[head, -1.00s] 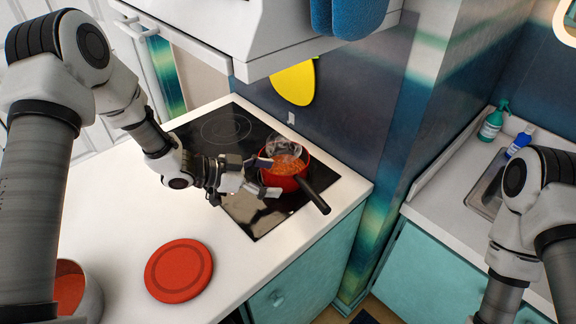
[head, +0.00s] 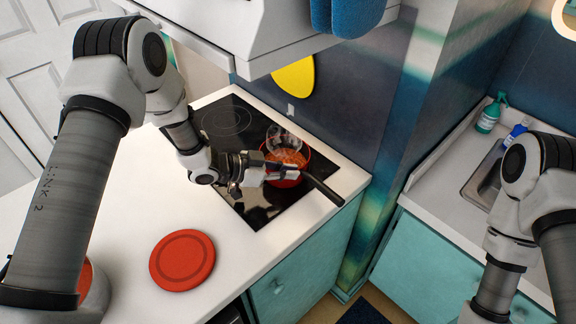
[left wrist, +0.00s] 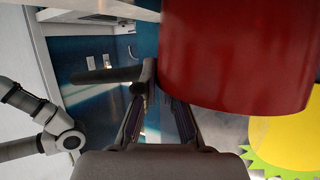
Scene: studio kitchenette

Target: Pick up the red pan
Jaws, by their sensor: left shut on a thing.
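In the left wrist view the pan's red wall (left wrist: 235,60) fills the upper right, and the dark handle (left wrist: 105,75) runs left from the fingertips (left wrist: 158,90). The fingers hide part of the pan in the head view. My right gripper is out of frame; only its arm shows at the lower right.
A clear glass vessel (head: 280,139) shows at the pan's far side; whether it touches is unclear. A round red disc (head: 182,261) lies on the white counter (head: 130,210). The wall behind the cooktop (head: 225,120) and the hood above limit room.

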